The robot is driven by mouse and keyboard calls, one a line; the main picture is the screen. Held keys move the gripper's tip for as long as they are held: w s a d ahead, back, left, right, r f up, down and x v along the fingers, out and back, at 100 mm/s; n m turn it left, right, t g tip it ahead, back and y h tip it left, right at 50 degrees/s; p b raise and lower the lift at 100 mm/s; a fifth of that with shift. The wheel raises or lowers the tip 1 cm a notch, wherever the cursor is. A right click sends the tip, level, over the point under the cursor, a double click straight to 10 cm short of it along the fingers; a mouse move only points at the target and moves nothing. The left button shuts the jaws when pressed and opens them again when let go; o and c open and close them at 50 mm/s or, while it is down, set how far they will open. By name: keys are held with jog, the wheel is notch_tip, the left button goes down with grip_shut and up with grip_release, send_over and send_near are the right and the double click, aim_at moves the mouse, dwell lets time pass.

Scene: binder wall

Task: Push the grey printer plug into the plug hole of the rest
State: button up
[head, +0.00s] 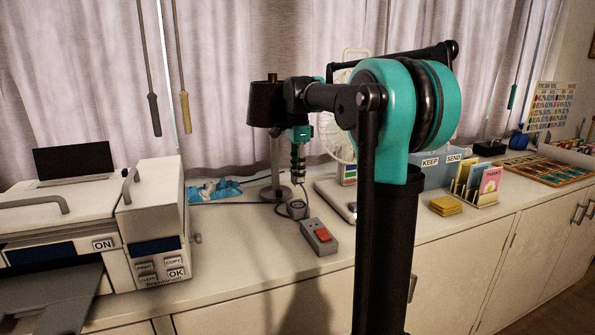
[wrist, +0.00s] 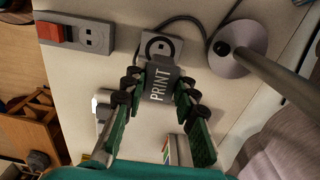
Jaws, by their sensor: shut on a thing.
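The grey printer plug, marked PRINT (wrist: 159,84), is between the fingertips of my gripper (wrist: 158,92) in the wrist view. My gripper is shut on it. The rest (wrist: 174,44), a small pale block with a dark ring around its plug hole, lies just beyond the plug. The plug overlaps the rest's near edge in this view. I cannot tell whether they touch. In the head view my gripper (head: 298,170) points down above the rest (head: 297,209), and the plug is too small to make out clearly.
A grey socket block with a red switch (head: 320,237) stands close to the rest; it also shows in the wrist view (wrist: 90,37). A lamp base (wrist: 240,46) and a dark cable (wrist: 185,19) are on the other side. The printer (head: 155,215) stands left.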

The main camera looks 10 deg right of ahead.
jog(key=shift+f, duration=2.65)
jog(key=shift+f, duration=1.2)
jog(key=o, duration=1.2)
jog(key=shift+c, duration=0.2)
jog(key=shift+r, duration=0.1)
notch_tip(320, 180, up, 12)
jog(key=shift+f, duration=0.15)
